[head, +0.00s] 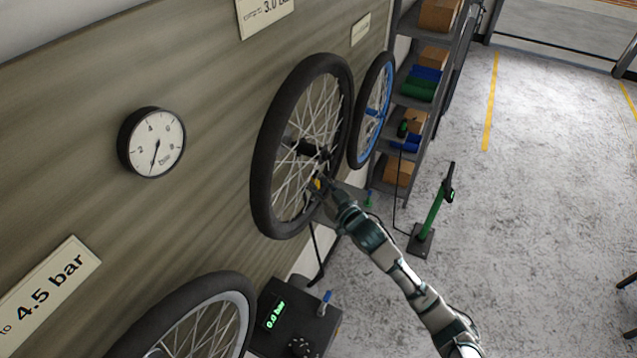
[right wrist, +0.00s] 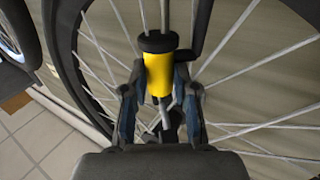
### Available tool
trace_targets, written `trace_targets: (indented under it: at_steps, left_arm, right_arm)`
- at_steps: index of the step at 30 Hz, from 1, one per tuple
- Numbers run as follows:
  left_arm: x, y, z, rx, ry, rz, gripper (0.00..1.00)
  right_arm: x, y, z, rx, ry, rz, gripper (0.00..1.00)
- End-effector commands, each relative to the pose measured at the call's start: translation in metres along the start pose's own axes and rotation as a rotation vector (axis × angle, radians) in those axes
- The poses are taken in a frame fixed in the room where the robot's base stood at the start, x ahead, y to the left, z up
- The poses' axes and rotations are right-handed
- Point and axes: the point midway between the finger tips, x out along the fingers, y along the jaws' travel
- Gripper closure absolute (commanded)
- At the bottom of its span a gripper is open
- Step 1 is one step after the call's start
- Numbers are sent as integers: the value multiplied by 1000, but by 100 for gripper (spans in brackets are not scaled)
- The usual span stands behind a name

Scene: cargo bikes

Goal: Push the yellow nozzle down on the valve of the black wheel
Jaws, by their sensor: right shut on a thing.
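The black wheel (head: 263,180) hangs on the wooden wall in the middle of the head view. The yellow nozzle (right wrist: 160,76) is upright between the fingers of my right gripper (right wrist: 160,100) in the right wrist view, with a black collar at its top. My right gripper also shows in the head view (head: 324,188), at the lower right part of the wheel, shut on the nozzle. The nozzle is a small yellow spot (head: 317,184) there. My left gripper is not in view.
A blue-rimmed wheel (head: 373,110) hangs behind, beside a shelf (head: 408,55) with boxes. A black box with a green display (head: 298,318) stands below, near a grey-rimmed wheel (head: 180,318). A round gauge (head: 152,142) is on the wall. A green floor pump (head: 436,208) stands right.

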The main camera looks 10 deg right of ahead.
Motion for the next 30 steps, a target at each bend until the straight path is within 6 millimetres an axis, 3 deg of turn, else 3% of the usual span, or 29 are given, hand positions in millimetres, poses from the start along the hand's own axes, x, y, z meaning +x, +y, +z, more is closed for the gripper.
trace_targets:
  at_steps: [1, 30]
  left_arm:
    - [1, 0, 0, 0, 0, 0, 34]
    - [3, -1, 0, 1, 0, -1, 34]
  right_arm:
    - [0, -1, 9, 4, -17, 0, 100]
    - [0, -1, 19, 4, -21, 0, 100]
